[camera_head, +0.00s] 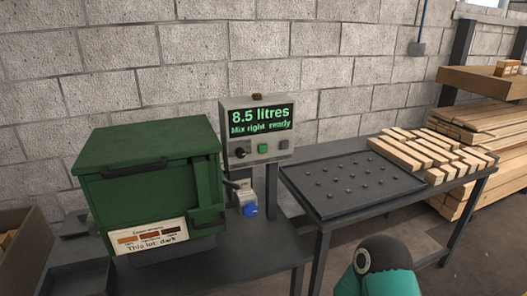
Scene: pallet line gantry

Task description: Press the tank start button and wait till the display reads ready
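A grey control box (228,116) stands on a post behind the bench, beside the green tank (150,148). Its display (262,119) is lit and reads "8.5 litres" and "Mix right ready" in green letters. Below the display sit a round black knob (240,153), a green button (263,148) and a dark button (284,144). None of them carries a readable label. The green tank has a closed lid with a dark handle, and its front label reads "This lot: dark". A teal and black part of my arm shows at the bottom right. Neither gripper is in view.
A tap with a blue end (250,210) sits at the tank's right side. A dark studded tray (340,204) and several light wooden blocks (430,152) lie on the right table. Stacked timber (487,118) stands at the far right. Brick wall closes off the back.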

